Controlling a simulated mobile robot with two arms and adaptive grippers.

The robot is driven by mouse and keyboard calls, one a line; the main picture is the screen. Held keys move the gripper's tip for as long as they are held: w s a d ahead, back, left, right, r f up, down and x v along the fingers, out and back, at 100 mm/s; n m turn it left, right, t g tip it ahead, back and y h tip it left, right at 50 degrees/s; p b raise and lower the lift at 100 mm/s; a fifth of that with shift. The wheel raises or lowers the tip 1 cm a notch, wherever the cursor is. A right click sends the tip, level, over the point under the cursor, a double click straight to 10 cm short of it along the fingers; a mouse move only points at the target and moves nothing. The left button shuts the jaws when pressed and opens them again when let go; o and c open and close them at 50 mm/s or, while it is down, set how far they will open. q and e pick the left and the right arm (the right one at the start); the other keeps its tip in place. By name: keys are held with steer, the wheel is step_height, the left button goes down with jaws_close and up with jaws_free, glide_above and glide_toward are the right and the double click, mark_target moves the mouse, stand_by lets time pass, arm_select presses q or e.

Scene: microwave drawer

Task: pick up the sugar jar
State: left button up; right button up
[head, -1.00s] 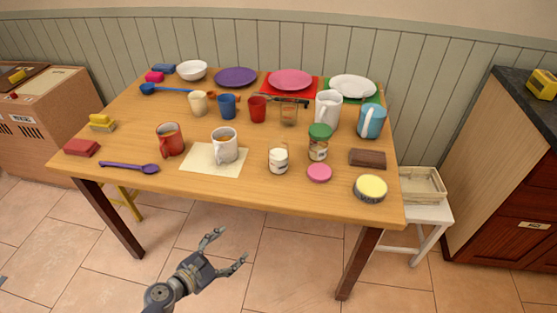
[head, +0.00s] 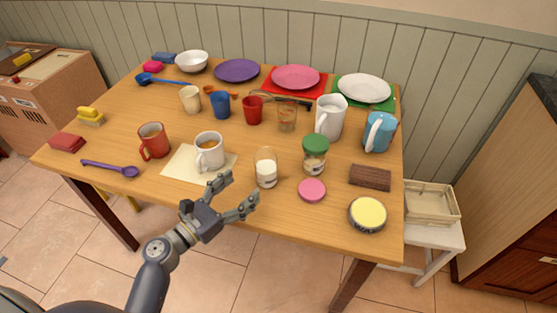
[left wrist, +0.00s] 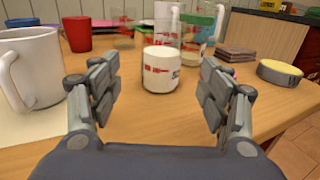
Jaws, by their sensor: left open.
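A clear open jar with white contents (head: 266,172), which looks like the sugar jar, stands upright near the front of the table. In the left wrist view this jar (left wrist: 161,72) shows a label with red print, too small to read. A jar with a green lid (head: 315,155) stands behind it to the right. A round pink lid (head: 312,190) lies beside them. My left gripper (head: 238,194) is open and empty at the front edge, left of and nearer than the clear jar. In the wrist view the jar appears between the open fingers, beyond their tips. My right gripper is not in view.
A yellow-topped tin (head: 367,214) and a brown block (head: 370,177) lie to the right. Cups and a white pitcher (head: 330,117) stand behind. The table front (head: 285,213) is bare.

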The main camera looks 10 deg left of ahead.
mark_target(259, 174)
arm_select(q)
steer(key=x, duration=0.2)
steer(key=shift+w+d+r, duration=0.15)
steer(key=shift+w, duration=0.1)
steer(key=shift+p+x, duration=0.35)
steer(key=shift+x, duration=0.8)
steer(key=x, duration=0.4)
steer(key=shift+w+d+f, duration=0.15)
steer(key=shift+d+f, duration=0.05)
steer(key=shift+f, duration=0.15)
steer(key=shift+w+d+f, duration=0.1)
steer(key=shift+w+d, duration=0.2)
steer(key=shift+w, duration=0.2)
steer(key=c, duration=1.3)
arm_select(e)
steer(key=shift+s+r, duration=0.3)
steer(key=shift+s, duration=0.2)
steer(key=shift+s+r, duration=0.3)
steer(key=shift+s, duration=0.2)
